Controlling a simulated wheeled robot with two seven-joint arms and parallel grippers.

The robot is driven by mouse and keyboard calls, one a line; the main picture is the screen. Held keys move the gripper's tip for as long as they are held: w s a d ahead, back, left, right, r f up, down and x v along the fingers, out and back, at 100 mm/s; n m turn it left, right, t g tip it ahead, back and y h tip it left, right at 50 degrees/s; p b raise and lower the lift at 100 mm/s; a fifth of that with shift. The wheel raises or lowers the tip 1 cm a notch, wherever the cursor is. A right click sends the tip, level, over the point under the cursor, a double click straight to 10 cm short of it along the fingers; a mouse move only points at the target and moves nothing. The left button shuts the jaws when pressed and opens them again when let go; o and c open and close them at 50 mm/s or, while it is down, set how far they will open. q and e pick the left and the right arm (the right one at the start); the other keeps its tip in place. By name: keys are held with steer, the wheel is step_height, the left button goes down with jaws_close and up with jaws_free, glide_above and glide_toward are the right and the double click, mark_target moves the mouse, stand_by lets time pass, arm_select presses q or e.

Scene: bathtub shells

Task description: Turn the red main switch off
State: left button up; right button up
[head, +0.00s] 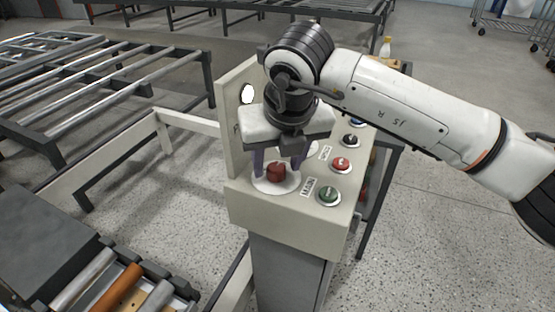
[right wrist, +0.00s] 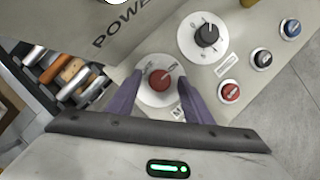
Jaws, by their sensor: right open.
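The red main switch (head: 276,172) is a round red knob on a white disc at the front left of the beige control panel (head: 290,208). A label reading MAIN is beside it. My right gripper (head: 279,166) is above the panel, pointing down, with its purple fingers open on either side of the red knob. In the right wrist view the red knob (right wrist: 159,79) sits between the two fingertips (right wrist: 160,82), with a gap visible on both sides. A pale line on the knob points to the upper right there. My left gripper is not in view.
Close by are a green button (head: 328,195), a red button (head: 341,163), a dark button (head: 351,140) and a black knob (right wrist: 206,35). An upright panel (head: 232,125) marked POWER stands left of the switch. Roller conveyors (head: 90,85) lie left.

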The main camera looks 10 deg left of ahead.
steer(key=c, duration=1.1)
steer(key=shift+o, duration=0.2)
